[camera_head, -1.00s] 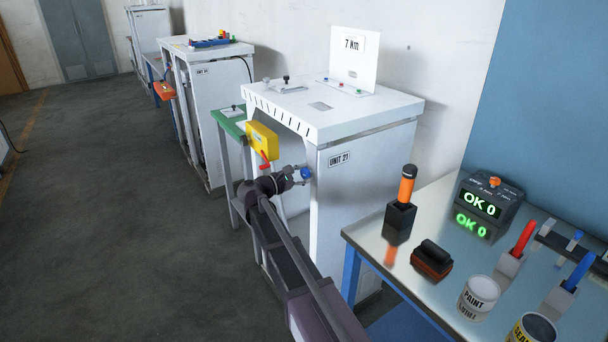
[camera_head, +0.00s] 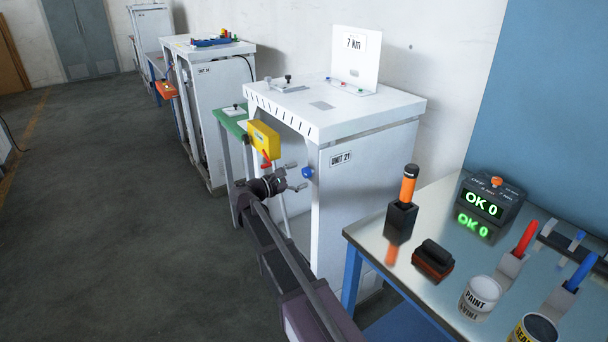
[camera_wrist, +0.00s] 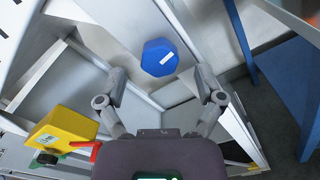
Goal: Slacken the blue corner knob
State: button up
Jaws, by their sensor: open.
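The blue corner knob (camera_head: 307,173) sits on the near corner post of the white unit marked UNIT 21 (camera_head: 375,145). In the wrist view the knob (camera_wrist: 158,57) is a blue faceted disc with a white mark, just beyond the fingertips. My gripper (camera_head: 297,176) is open and empty, to the left of the knob and apart from it. In the wrist view its two fingers (camera_wrist: 162,84) are spread on either side below the knob, and nothing is between them.
A yellow box (camera_head: 263,138) with a red lever hangs at the unit's left side, close to my arm. A steel bench (camera_head: 440,290) with an orange-handled tool (camera_head: 408,185), paint cans and an OK 0 display (camera_head: 483,202) stands right. The floor at left is clear.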

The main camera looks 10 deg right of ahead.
jog(key=v, duration=0.9)
jog(key=s+d+f+m+g+y+p, duration=0.45)
jog(key=s+d+f+m+y, duration=0.25)
jog(key=s+d, duration=0.35)
jog(key=s+f+m+g+y+p, duration=0.2)
jog(key=s+m+y+p, duration=0.2)
jog(key=s+m+y, duration=0.4)
jog(key=shift+s+d+f+y, duration=0.25)
jog(key=shift+s+y, duration=0.55)
jog(key=shift+s, duration=1.8)
